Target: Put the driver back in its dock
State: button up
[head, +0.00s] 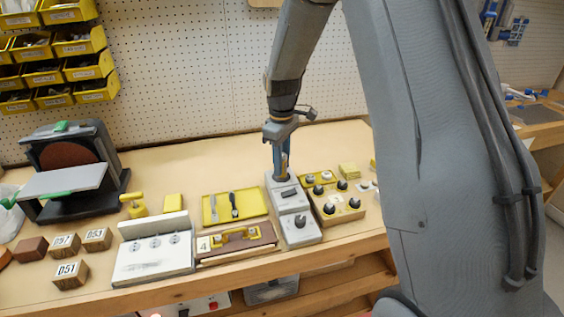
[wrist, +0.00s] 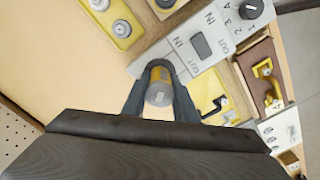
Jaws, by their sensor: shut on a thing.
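My gripper (head: 281,168) points down over the back end of a grey box in the head view. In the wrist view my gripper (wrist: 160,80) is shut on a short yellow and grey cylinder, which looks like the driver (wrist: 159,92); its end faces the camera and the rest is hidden. The grey box (head: 301,228) has a dark rectangular panel and a black knob. It also shows in the wrist view (wrist: 222,58), with "IN" and "OUT" marks. I cannot tell which thing is the dock, or whether the driver touches the box.
A yellow tray (head: 222,216) with two small tools lies left of the grey box. A brown block (head: 235,255) marked 4 is in front of it. A wooden holder (head: 328,210) with black knobs stands right. A white panel (head: 150,264) is farther left. The bench behind is clear.

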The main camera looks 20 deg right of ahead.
jog(key=shift+f, duration=0.4)
dwell(0.7)
jog(key=o, duration=1.3)
jog(key=shift+r+p, duration=2.55)
jog(key=shift+r, duration=0.95)
jog(key=s+r+m+t+b, duration=0.1)
jog(key=s+m, duration=0.8)
jog(key=s, duration=1.6)
jog(key=shift+r, duration=0.65)
